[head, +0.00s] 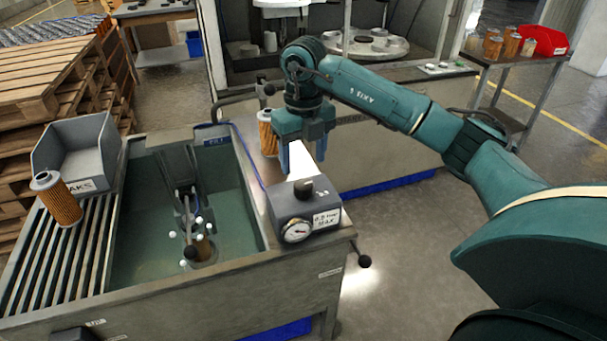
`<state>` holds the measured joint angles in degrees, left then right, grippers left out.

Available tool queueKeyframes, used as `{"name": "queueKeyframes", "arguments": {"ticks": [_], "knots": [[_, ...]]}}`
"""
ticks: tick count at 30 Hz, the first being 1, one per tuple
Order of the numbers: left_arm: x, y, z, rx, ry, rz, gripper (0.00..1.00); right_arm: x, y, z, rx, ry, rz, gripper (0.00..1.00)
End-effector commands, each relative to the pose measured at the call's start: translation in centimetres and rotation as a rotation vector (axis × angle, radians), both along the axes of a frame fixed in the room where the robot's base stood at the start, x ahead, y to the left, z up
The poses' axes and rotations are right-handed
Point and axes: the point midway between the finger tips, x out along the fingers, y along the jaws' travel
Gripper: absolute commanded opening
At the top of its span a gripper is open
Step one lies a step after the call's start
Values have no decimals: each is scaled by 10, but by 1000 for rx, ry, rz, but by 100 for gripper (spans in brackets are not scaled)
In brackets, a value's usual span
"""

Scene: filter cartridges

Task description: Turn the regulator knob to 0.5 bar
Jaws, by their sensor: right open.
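The regulator is a dark grey box (283,208) on the right rim of the sink bench. Its black knob (304,188) stands on top. On its front are a round white gauge (297,231) and a label (326,218) that seems to read 0.5 bar MAX. The gauge needle is too small to read. My right gripper (303,163) points down above and slightly behind the knob. Its two blue fingers are apart, with a bright white patch showing between them. It looks clear of the knob. My left gripper is out of view.
The sink (130,225) holds water and a clamp fixture (182,195). An orange filter cartridge (58,200) stands on the slatted drainer beside a grey bin (75,150). Another cartridge (267,133) stands just left of my right gripper. A black-knobbed lever (364,261) sticks out at the bench's right.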

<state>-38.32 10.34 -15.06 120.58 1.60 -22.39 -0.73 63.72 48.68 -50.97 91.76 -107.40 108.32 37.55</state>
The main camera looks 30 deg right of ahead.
Motion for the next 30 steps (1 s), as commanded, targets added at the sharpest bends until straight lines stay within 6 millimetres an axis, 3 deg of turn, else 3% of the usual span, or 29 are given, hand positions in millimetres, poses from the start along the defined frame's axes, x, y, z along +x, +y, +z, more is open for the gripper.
{"name": "queueKeyframes", "arguments": {"ticks": [3, 10, 30], "knots": [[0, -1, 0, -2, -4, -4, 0, 1, 0, 28, 1, -5, -1, 61], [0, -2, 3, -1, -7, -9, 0, 0, 0, 63, 0, -2, -1, 61], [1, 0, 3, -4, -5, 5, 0, 0, 1, 69, 2, 1, 0, 61]]}}
